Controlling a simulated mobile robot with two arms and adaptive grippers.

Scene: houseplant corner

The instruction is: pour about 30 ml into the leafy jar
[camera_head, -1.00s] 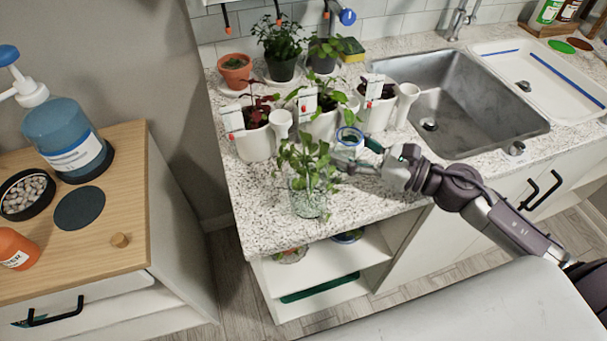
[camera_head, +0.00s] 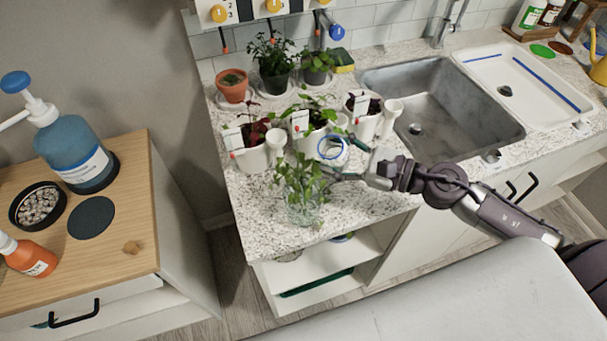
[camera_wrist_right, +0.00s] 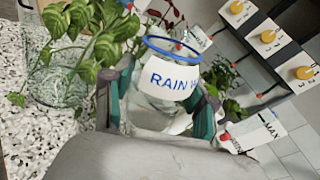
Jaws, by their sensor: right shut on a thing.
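The leafy jar (camera_head: 305,212) is a clear glass jar with green leafy stems, standing near the counter's front edge. In the right wrist view its glass (camera_wrist_right: 60,85) shows at the left, partly behind leaves. My right gripper (camera_head: 343,163) is shut around a clear jar with a blue rim (camera_head: 331,148), behind and right of the leafy jar. In the right wrist view the held jar's label (camera_wrist_right: 172,80) reads "RAIN W", the rest cut off by a finger. Clear liquid shows low in it. Its mouth is apart from the leafy jar; I cannot tell its exact tilt. My left gripper is not in view.
White planters (camera_head: 252,156) with gauges stand close behind the held jar. Small pots (camera_head: 233,91) stand farther back. The sink (camera_head: 440,120) is to the right. A wooden cabinet (camera_head: 130,220) with a blue pump bottle (camera_head: 72,150) is at the left.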

